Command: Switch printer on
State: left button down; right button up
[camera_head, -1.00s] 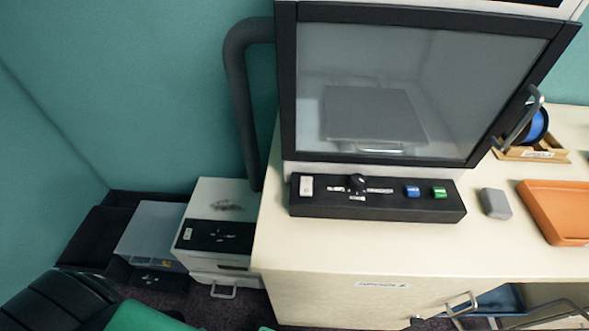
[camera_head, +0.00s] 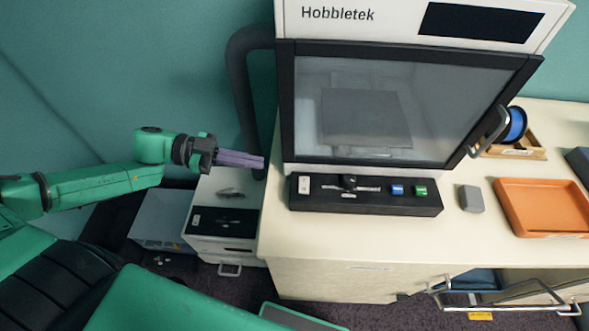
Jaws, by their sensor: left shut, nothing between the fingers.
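The printer (camera_head: 400,177) is a white cabinet marked Hobbletek with a dark-framed glass door and a dark display at its top right. The display looks black. A black control panel (camera_head: 365,203) runs along its front, with a white switch (camera_head: 305,186) at the left end, a black knob (camera_head: 348,182) on a slider, a blue button (camera_head: 397,190) and a green button (camera_head: 421,190). My left gripper (camera_head: 262,162) is shut and empty, its purple fingers pointing right, left of the printer and apart from the panel. My right gripper is not in view.
A grey hose (camera_head: 243,100) runs down beside the printer, close to my left gripper. The desk (camera_head: 330,250) also holds a grey block (camera_head: 471,198), an orange tray (camera_head: 545,232) and a blue spool (camera_head: 515,125). A white floor unit (camera_head: 215,190) stands below my left arm.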

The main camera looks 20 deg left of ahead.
pick_arm(q)
jog(key=shift+w+a+f, duration=0.1)
jog(key=shift+a, duration=0.05)
jog(key=b, duration=0.2)
send_over(294, 183)
jog(key=shift+s+d+f, duration=0.1)
jog(key=shift+d+f, duration=0.05)
jog(key=shift+f, duration=0.35)
jog(key=shift+s+d+f, duration=0.1)
jog(key=shift+f, duration=0.4)
notch_tip(294, 183, down, 3)
jog(key=shift+w+a+f, duration=0.15)
jog(key=shift+a+f, duration=0.15)
jog(key=shift+f, duration=0.4)
